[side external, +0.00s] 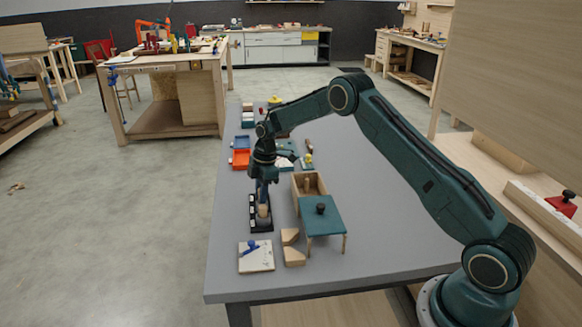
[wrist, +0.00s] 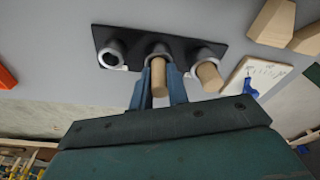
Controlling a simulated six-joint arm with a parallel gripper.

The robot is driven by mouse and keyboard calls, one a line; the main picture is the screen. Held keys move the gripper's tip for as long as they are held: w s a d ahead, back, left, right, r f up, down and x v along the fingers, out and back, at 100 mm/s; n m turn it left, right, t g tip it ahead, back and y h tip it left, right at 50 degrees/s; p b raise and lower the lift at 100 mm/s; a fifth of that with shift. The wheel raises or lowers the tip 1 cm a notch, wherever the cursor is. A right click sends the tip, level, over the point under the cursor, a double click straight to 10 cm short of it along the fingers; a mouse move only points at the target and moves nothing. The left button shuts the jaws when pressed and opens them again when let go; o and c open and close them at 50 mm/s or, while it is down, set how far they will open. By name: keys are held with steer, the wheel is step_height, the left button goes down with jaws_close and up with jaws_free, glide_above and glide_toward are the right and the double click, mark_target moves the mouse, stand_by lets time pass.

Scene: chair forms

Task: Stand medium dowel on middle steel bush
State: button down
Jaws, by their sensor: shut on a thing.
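A black plate (wrist: 182,44) with three steel bushes in a row lies on the bench; it also shows in the side view (side external: 253,227). My gripper (wrist: 159,84) is shut on a pale wooden dowel (wrist: 158,70), one finger on each side. The dowel stands roughly upright at the middle steel bush (wrist: 158,50), its lower end at the bush mouth; I cannot tell how deep it sits. Another dowel (wrist: 210,78) stands in the right bush (wrist: 205,53). The left bush (wrist: 110,54) is empty. In the side view my gripper (side external: 263,193) is low over the plate.
Right of the plate are an open wooden box (side external: 309,182), a teal panel with a black knob (side external: 325,225) and wooden blocks (side external: 294,257). A pale board with a blue item (side external: 256,262) lies in front. Orange (side external: 240,159) and blue trays are behind. The bench's right is clear.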

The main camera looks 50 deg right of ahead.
steer(key=shift+f, duration=0.3)
steer(key=c, duration=0.7)
jaws_free()
steer(key=shift+r, duration=0.2)
steer(key=shift+r, duration=3.3)
steer(key=shift+r, duration=0.15)
